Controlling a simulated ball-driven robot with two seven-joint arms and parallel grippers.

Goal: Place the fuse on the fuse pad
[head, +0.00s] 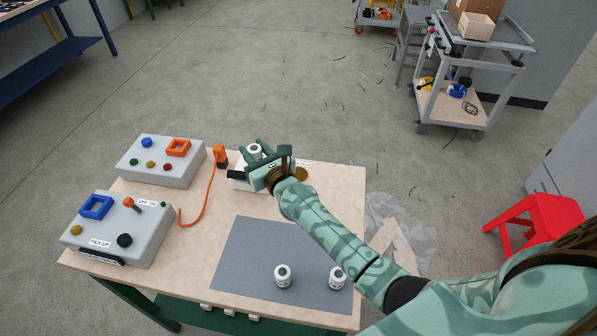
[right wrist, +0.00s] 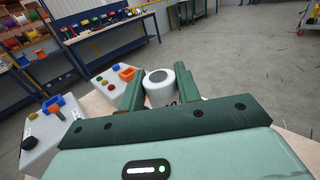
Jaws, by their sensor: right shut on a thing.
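My right gripper (head: 257,152) is shut on a white cylindrical fuse (head: 254,149) over the back part of the wooden table. In the right wrist view the fuse (right wrist: 160,87) stands between the two green fingers (right wrist: 160,95), its dark round end showing. A flat grey mat (head: 245,255), which looks like the fuse pad, lies at the table's front right. Two similar white fuses, one near the mat's front (head: 283,277) and one at its right (head: 337,278), stand upright on it. My left gripper is not in view.
A white box (head: 238,177) sits below my right gripper, partly hidden by it. Two grey control boxes, a rear one (head: 160,177) and a front one (head: 115,240), stand at the left. An orange cable (head: 207,195) lies beside them. The mat's middle is clear.

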